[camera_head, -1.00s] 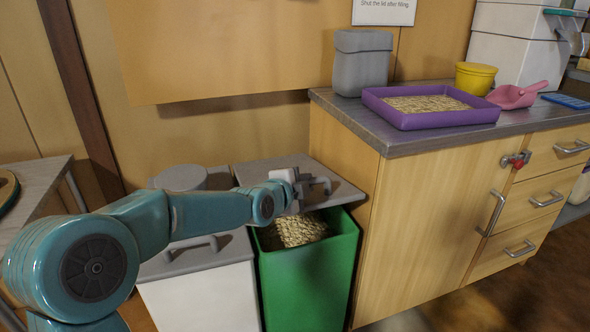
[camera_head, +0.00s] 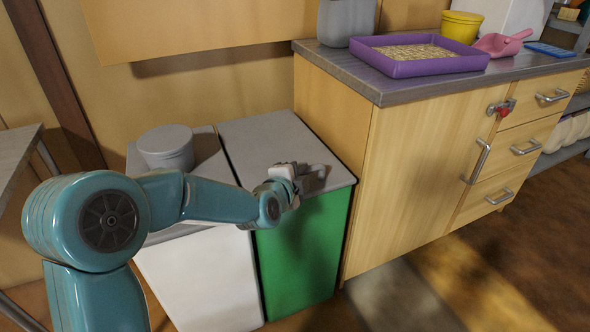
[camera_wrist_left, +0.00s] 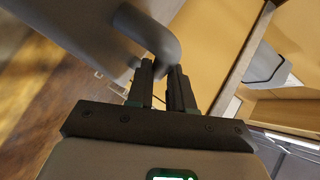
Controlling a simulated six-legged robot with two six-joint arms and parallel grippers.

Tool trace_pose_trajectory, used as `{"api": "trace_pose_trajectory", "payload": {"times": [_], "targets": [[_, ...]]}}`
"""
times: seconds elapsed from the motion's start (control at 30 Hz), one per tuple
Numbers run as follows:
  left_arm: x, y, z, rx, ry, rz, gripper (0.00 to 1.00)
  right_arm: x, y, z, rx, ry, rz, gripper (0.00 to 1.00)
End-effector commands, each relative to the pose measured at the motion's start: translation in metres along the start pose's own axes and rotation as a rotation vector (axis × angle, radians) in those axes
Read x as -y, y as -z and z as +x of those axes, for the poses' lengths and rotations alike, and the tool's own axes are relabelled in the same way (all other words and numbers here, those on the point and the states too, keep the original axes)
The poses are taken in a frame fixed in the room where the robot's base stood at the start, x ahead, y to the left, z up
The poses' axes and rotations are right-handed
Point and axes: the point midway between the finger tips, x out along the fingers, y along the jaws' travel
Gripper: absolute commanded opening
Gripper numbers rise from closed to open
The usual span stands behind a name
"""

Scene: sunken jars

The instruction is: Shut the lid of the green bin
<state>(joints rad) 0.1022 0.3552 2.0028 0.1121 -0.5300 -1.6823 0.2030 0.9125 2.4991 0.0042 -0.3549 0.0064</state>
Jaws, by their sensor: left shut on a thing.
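The green bin (camera_head: 306,250) stands between a white bin and the wooden cabinet. Its grey lid (camera_head: 268,140) lies flat across its top, and the contents are hidden. My left gripper (camera_head: 298,180) is at the lid's front edge, shut on the lid's grey handle. In the left wrist view the two dark fingers (camera_wrist_left: 163,88) close around the curved grey handle (camera_wrist_left: 150,38). The right gripper is in neither view.
A white bin (camera_head: 200,278) stands left of the green bin, with a round grey container (camera_head: 166,148) on its lid. The wooden cabinet (camera_head: 408,190) stands close on the right. On its counter are a purple tray (camera_head: 420,66), a yellow pot (camera_head: 462,26) and a pink scoop (camera_head: 502,43).

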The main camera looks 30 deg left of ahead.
Motion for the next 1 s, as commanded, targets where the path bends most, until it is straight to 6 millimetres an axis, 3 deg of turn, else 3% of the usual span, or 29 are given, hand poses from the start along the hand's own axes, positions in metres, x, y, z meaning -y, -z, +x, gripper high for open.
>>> {"api": "trace_pose_trajectory", "payload": {"times": [0.03, 0.37, 0.4, 0.47, 0.5, 0.77, 0.87, 1.0], "targets": [[-0.013, 0.000, 0.000, 0.002, -0.030, -0.005, 0.00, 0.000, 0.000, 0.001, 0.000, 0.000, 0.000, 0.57], [-0.018, 0.001, 0.000, 0.005, -0.038, -0.007, 0.00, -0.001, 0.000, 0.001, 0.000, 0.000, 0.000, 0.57], [-0.018, 0.001, 0.000, 0.005, -0.038, -0.007, 0.24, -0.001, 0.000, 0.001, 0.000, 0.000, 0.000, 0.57], [-0.018, 0.001, 0.000, 0.005, -0.037, -0.008, 0.44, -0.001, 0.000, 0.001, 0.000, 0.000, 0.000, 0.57], [-0.018, 0.001, 0.000, 0.005, -0.037, -0.007, 0.46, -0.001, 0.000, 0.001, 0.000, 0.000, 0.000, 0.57], [-0.016, -0.001, -0.003, 0.005, -0.036, -0.005, 0.46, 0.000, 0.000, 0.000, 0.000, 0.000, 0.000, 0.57], [-0.013, -0.001, -0.015, 0.006, -0.035, -0.005, 0.46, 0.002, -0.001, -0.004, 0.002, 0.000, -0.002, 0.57], [-0.009, -0.001, -0.047, 0.005, -0.030, -0.005, 0.46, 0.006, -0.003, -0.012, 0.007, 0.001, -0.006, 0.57]]}}
